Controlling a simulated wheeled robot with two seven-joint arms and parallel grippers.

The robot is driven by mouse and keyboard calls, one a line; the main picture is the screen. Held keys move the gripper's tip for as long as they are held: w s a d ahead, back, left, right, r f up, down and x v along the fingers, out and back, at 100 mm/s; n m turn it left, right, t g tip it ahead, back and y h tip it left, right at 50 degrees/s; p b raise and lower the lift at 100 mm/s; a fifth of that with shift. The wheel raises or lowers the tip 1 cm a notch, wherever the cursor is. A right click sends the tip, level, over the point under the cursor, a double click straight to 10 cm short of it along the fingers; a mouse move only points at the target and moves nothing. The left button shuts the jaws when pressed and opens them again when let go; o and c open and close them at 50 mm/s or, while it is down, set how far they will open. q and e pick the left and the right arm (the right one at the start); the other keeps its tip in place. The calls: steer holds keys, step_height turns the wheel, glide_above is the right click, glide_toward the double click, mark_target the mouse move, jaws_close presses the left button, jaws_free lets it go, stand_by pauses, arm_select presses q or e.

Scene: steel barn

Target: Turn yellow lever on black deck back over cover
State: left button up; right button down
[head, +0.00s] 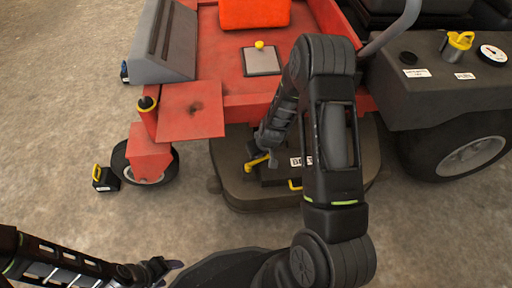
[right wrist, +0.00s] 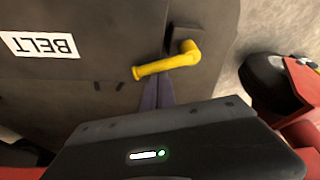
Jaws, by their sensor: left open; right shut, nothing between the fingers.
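The yellow lever (head: 257,162) sits on the black deck (head: 240,190) at the mower's front. In the right wrist view the lever (right wrist: 165,66) runs left and slightly down from its pivot on a small dark block. The dark cover labelled BELT (right wrist: 90,75) lies left of the pivot. My right gripper (right wrist: 157,95) is shut and empty, its fingertips close to the lever's underside in that picture; contact is unclear. In the head view my right arm hides part of the cover and most of that gripper. My left gripper (head: 172,268) is open and empty, low over the floor.
The red mower body (head: 215,70) stands behind the deck. A front wheel (head: 130,165) is at the left and a large wheel (head: 470,160) at the right. A small black box with a yellow handle (head: 103,180) stands on the concrete floor.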

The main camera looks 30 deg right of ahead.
steer(key=s+m+p, duration=0.1)
steer(key=m+h+p, duration=0.1)
steer(key=m, duration=0.1)
steer(key=shift+s+r+m, duration=0.1)
steer(key=shift+s+m, duration=0.2)
steer(key=shift+s, duration=0.05)
arm_select(q)
steer(key=r, duration=0.2)
steer(key=r+p, duration=0.1)
steer(key=shift+s+r, duration=0.3)
steer(key=shift+r, duration=0.05)
arm_select(e)
steer(key=shift+s+m, duration=0.15)
steer(key=shift+m, duration=0.25)
steer(key=shift+g+h, duration=0.3)
